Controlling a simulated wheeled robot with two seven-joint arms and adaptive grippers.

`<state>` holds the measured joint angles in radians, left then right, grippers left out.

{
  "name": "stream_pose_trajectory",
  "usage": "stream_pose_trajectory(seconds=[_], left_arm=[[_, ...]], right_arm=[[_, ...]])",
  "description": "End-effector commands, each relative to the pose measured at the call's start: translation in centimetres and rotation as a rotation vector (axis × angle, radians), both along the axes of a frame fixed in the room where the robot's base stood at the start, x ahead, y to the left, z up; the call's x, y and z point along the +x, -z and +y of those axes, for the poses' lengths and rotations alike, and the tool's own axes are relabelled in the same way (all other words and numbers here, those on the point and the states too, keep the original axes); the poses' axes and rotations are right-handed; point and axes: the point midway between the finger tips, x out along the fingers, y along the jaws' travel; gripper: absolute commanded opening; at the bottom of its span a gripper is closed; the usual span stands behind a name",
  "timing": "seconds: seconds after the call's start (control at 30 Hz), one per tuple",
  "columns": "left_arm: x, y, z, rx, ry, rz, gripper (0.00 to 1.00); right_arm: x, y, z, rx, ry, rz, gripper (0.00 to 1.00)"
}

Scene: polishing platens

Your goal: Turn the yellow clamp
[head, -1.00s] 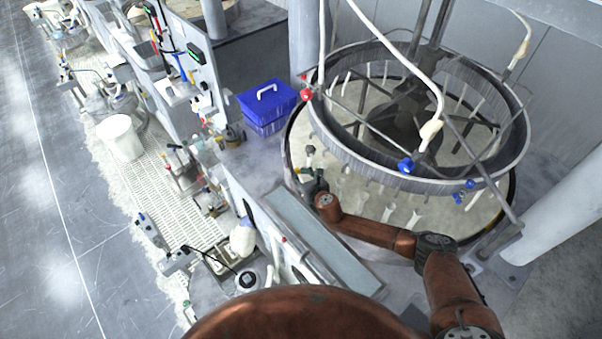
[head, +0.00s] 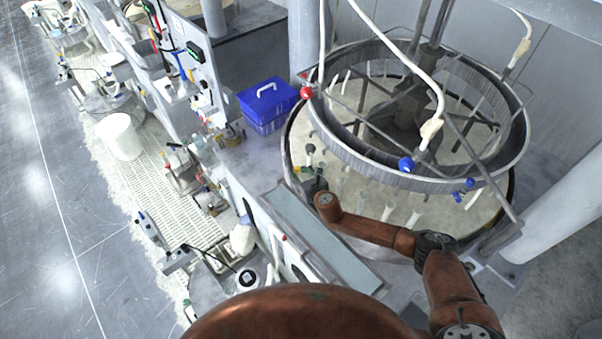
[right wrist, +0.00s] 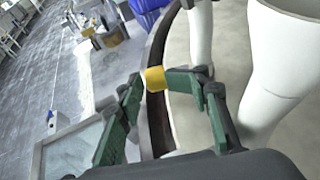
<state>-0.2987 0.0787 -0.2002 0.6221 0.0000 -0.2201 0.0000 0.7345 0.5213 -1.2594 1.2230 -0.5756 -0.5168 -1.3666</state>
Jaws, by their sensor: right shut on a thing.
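The yellow clamp (right wrist: 155,79) shows in the right wrist view as a small yellow block at the dark rim of the round platen tank. My right gripper (right wrist: 158,84) has green and dark fingers on both sides of it and is shut on it. In the head view the right gripper (head: 309,182) is at the tank's left rim, small and dark, and a yellow spot of the clamp (head: 297,170) shows beside it. The fingers hide part of the clamp there. My left gripper is not in view.
A large ring (head: 345,159) with blue and red knobs and white hoses hangs over the tank, close to my right arm. A blue box (head: 266,121) stands on the bench left of the tank. A white bucket (head: 120,137) stands farther left. White pillars flank the tank.

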Motion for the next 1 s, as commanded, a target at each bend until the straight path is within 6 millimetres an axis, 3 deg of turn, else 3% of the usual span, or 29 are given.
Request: stream_pose_trajectory(seconds=[0.03,0.13,1.0], left_arm=[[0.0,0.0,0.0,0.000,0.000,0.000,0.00],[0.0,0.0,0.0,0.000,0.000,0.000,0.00],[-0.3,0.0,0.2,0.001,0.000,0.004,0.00]], right_arm=[[-0.6,0.2,0.9,0.006,-0.016,0.005,0.25],[-1.1,0.1,0.7,0.007,-0.018,0.006,0.25],[-6.1,-1.1,-2.0,0.001,-0.001,0.002,0.25]])
